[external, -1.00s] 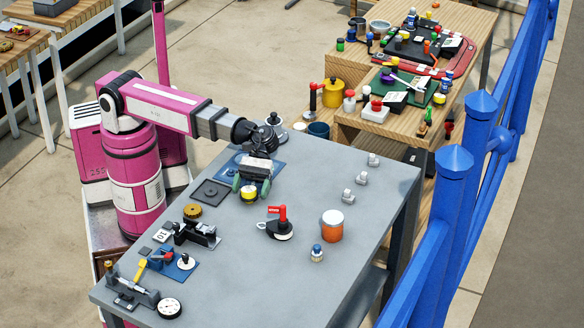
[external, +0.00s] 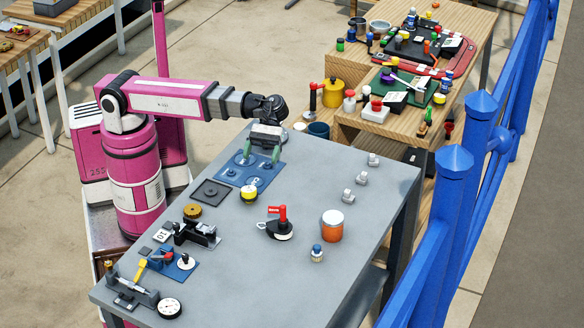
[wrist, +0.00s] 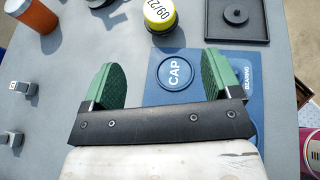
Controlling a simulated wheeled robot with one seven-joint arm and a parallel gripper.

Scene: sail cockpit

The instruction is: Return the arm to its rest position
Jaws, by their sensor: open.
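My gripper (external: 264,154) is above the blue mat (external: 232,171) at the back left of the grey table. Its green fingers are apart with nothing between them, and they also show in the wrist view (wrist: 158,85). The mat carries round outlines, with the words CAP and BEARING readable in the wrist view. My pink arm reaches out to the right over the table.
A dark square tray (external: 211,193) lies left of the cap. A red-handled valve (external: 279,229), an orange jar (external: 332,228) and a small blue-topped bottle (external: 317,253) stand on the table (external: 260,290). Wooden benches with many items stand behind; a blue railing (external: 450,210) runs at right.

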